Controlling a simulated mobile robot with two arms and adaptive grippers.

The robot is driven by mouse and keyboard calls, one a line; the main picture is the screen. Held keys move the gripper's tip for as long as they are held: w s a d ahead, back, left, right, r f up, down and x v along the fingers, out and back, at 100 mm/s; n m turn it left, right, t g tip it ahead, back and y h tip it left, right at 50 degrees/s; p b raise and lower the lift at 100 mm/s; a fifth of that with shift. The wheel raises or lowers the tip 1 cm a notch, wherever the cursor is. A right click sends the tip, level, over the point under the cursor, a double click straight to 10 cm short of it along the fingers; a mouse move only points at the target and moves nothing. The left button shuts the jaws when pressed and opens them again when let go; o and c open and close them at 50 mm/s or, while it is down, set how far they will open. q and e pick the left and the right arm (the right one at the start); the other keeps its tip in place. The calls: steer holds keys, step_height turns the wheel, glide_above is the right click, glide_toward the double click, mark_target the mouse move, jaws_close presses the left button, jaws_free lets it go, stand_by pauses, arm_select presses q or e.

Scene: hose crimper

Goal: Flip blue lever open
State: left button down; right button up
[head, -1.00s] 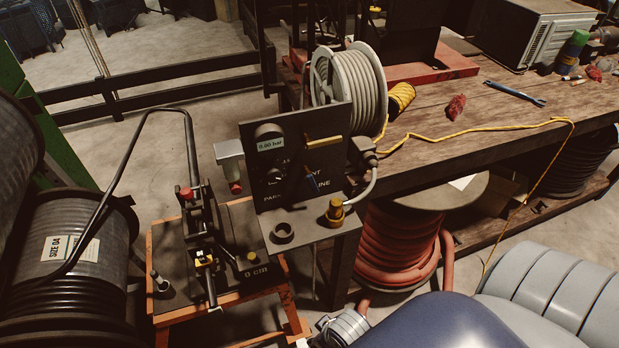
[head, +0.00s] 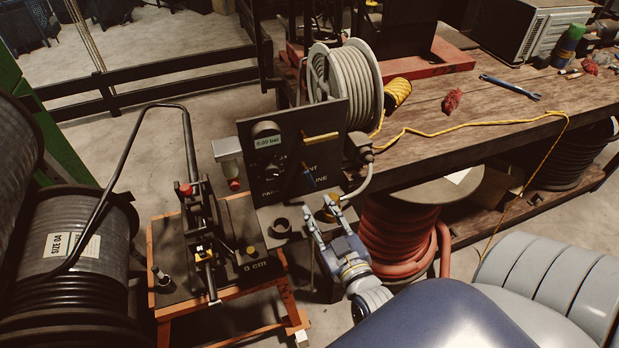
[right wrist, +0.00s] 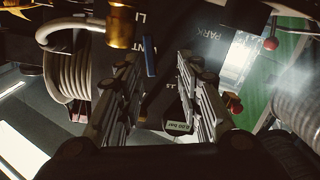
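The blue lever (head: 308,173) is a small blue handle on the dark upright panel (head: 262,180), below a yellow lever (head: 321,139). It slants slightly, with its lower end toward the right. My right gripper (head: 319,207) is open and empty, in front of and below the panel, with its fingers pointing up toward the blue lever. In the right wrist view the blue lever (right wrist: 150,56) shows close to the left fingertip, between the two open fingers (right wrist: 160,58). I cannot tell whether they touch. My left gripper is in neither view.
A brass fitting (head: 329,211) with a grey hose stands right beside my right gripper. A black ring (head: 281,225) lies on the panel's shelf to the left. The hose crimper (head: 202,230) on an orange stand is further left. The wooden bench (head: 440,140) is at the right.

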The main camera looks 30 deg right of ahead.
mark_target(310, 180)
steer(key=shift+t, duration=0.3)
steer(key=b+x, duration=0.1)
steer(key=x, duration=0.2)
steer(key=d+b+x, duration=0.1)
steer(key=x, duration=0.3)
steer(key=b+x, duration=0.1)
steer(key=x, duration=0.2)
steer(key=shift+w+d+r, duration=0.2)
steer(key=shift+d+r, duration=0.05)
steer(key=shift+r, duration=0.05)
jaws_close()
